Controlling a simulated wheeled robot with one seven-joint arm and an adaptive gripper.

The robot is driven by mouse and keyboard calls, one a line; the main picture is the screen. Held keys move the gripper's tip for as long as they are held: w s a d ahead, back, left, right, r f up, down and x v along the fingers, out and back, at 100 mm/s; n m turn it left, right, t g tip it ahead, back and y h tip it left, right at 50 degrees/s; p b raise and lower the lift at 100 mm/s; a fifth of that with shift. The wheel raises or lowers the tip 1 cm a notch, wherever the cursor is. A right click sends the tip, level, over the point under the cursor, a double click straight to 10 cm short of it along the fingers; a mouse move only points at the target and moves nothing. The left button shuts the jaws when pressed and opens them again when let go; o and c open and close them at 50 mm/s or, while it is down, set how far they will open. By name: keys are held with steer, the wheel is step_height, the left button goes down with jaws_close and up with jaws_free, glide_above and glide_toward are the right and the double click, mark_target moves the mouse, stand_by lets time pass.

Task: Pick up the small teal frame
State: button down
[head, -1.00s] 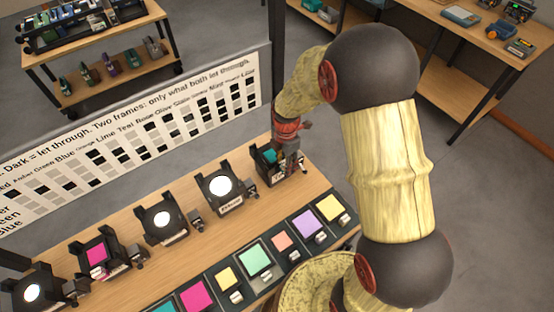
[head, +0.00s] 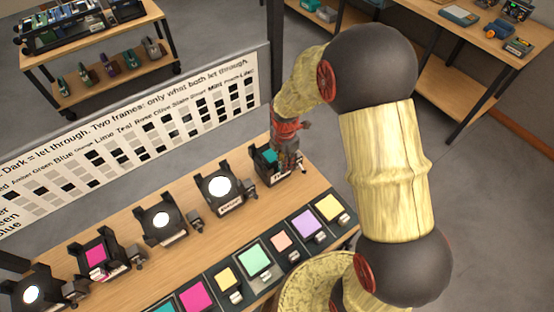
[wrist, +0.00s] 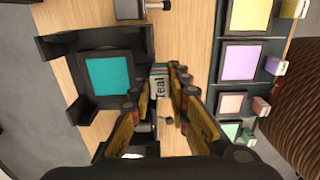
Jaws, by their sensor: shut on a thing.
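The small teal frame (wrist: 110,76) is a teal square in a dark border. It sits in the black holder (wrist: 80,45) at the right end of the row of lamps. In the head view the teal frame (head: 269,157) shows only partly, beside my gripper. Its light tab, marked "Teal" (wrist: 159,86), lies between my fingertips. My gripper (wrist: 165,78) is shut on this tab from above. In the head view my gripper (head: 287,156) is at the holder's right side, and its fingertips are hard to make out.
Several lamps stand in a row to the left, one with a magenta frame (head: 97,254). A dark tray (head: 243,280) with coloured frames, including mint (head: 254,258) and purple (head: 307,223), lies along the front. A chart board (head: 130,140) stands behind the lamps.

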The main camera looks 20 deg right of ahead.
steer(key=shift+r, duration=0.65)
step_height(320, 180, up, 2)
steer(key=shift+r+p, duration=0.2)
steer(key=shift+p, duration=0.35)
steer(key=s+r+p, duration=0.1)
steer(key=s+r, duration=0.3)
steer(key=s, duration=0.3)
steer(key=s+d+r+p, duration=0.1)
steer(key=s+r, duration=0.4)
steer(key=s, duration=0.2)
steer(key=shift+d+r+p, duration=0.15)
steer(key=shift+p, duration=0.15)
steer(key=shift+w, duration=0.1)
